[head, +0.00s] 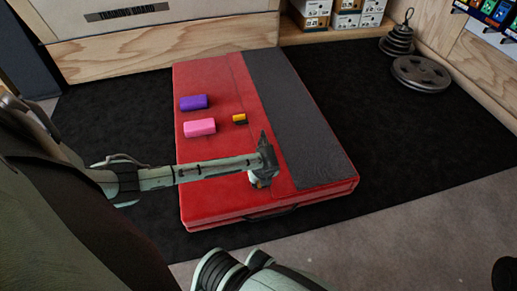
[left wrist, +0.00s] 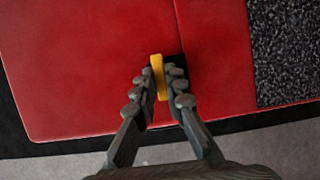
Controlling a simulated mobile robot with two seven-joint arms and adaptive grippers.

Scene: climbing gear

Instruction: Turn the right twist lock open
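A yellow lock handle (left wrist: 157,68) on a dark base sits near the front edge of the red pad (left wrist: 85,60), left of the grey strip, in the left wrist view. My left gripper (left wrist: 161,80) has its fingers on both sides of the handle and looks shut on it. In the head view this gripper (head: 263,172) is low over the front part of the pad and hides that lock. A second small yellow-and-black piece (head: 239,118) lies farther back on the pad, clear of the gripper. My right gripper is out of view.

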